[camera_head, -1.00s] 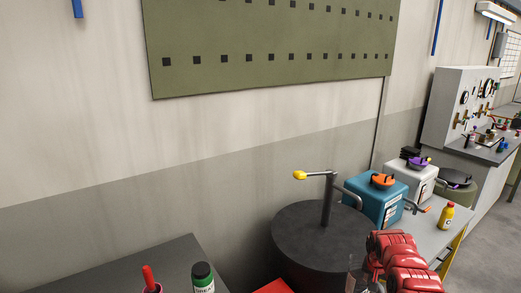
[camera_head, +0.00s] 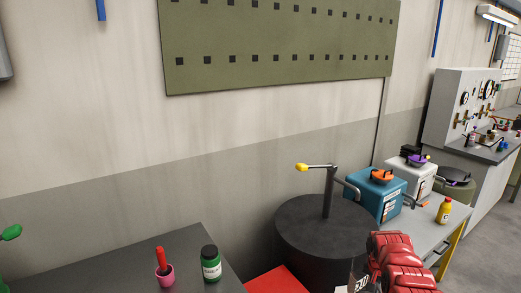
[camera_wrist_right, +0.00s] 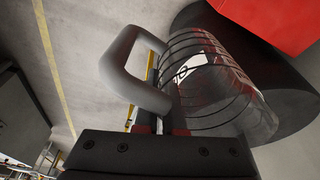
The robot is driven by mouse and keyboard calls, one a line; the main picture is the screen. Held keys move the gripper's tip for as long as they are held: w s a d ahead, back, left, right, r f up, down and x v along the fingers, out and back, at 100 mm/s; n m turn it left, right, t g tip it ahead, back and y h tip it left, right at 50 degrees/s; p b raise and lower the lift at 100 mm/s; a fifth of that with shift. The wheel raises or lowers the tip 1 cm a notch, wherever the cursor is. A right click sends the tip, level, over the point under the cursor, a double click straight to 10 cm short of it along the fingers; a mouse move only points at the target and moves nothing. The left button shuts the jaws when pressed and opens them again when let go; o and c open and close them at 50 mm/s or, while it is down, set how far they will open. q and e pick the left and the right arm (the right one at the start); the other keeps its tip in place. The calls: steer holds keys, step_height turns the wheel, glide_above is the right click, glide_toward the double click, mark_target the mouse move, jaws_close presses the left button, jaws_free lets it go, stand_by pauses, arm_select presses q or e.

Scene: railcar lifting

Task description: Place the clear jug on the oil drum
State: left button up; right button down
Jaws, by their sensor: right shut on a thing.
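The dark oil drum (camera_head: 312,238) stands upright by the wall, with a post and a yellow-tipped crank on its top. The clear jug (camera_wrist_right: 235,118) has ring marks and a white label. My right gripper (camera_wrist_right: 163,122) is shut on the jug's grey handle (camera_wrist_right: 128,65). In the head view the jug shows only partly, as a faint label (camera_head: 360,285) at the bottom edge beside my red arm, in front of the drum. The dark drum (camera_wrist_right: 285,98) also shows behind the jug in the wrist view. My left gripper is not in view.
A red object (camera_head: 277,281) lies in front of the drum. A bench at right holds a blue box (camera_head: 376,198), a white box (camera_head: 412,178) and a yellow bottle (camera_head: 444,212).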

steer(key=shift+s+a+r, duration=0.1)
steer(key=shift+s+r, duration=0.05)
steer(key=shift+w, duration=0.25)
steer(key=shift+s+a+m, duration=0.15)
steer(key=shift+s+m, duration=0.15)
steer(key=shift+m, duration=0.1)
steer(key=shift+w+f, duration=0.15)
steer(key=shift+f, duration=0.1)
steer(key=shift+w, duration=0.1)
steer(key=shift+b, duration=0.35)
